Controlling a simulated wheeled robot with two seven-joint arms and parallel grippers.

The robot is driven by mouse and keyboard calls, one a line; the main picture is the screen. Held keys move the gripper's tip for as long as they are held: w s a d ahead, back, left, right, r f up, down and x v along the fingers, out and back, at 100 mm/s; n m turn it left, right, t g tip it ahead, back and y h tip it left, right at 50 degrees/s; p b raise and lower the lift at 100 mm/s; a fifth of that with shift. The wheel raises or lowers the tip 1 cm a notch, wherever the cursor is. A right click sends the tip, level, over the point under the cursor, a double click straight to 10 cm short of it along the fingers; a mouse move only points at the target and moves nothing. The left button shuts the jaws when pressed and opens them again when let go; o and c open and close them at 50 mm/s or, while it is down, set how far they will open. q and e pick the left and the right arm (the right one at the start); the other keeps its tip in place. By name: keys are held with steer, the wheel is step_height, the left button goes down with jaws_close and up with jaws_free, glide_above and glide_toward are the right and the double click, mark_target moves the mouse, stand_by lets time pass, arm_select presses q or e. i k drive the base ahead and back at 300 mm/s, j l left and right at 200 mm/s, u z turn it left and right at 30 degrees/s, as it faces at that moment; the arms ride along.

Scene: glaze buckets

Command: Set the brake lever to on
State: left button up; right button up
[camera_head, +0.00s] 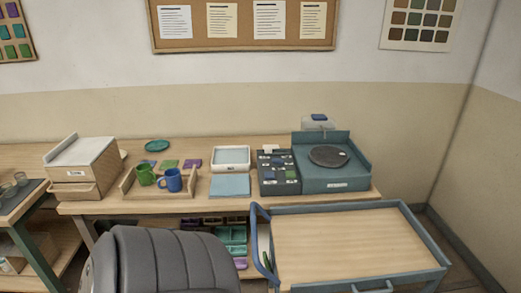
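A cart (355,245) with a wooden top and a blue-grey rim stands at the front right. A blue curved handle (259,240) rises at its left end. A small grey bar-like part (373,287) shows at the cart's near edge, cut off by the bottom of the picture. I cannot tell whether it is the brake lever or which way it is set. No part marked as a brake lever is readable. Neither of my grippers is in view.
A wooden workbench (85,207) runs along the wall behind the cart. It holds a wheel unit (331,172), a tray with a green mug (146,175) and a blue mug (171,181), and a wooden box (83,165). The cart top is bare.

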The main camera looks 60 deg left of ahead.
mark_target(265, 259)
steer(key=u, duration=0.4)
steer(key=j+u, duration=0.15)
steer(key=u, duration=0.25)
steer(key=k+j+u, duration=0.1)
steer(key=u, duration=0.3)
steer(key=j+u, duration=0.1)
steer(key=u, duration=0.3)
steer(key=k+j+z, duration=0.2)
steer(key=k+j, duration=0.2)
steer(key=j, duration=0.2)
steer(key=k+j+z, duration=0.2)
steer(key=k+j, duration=0.25)
steer(key=j, duration=0.1)
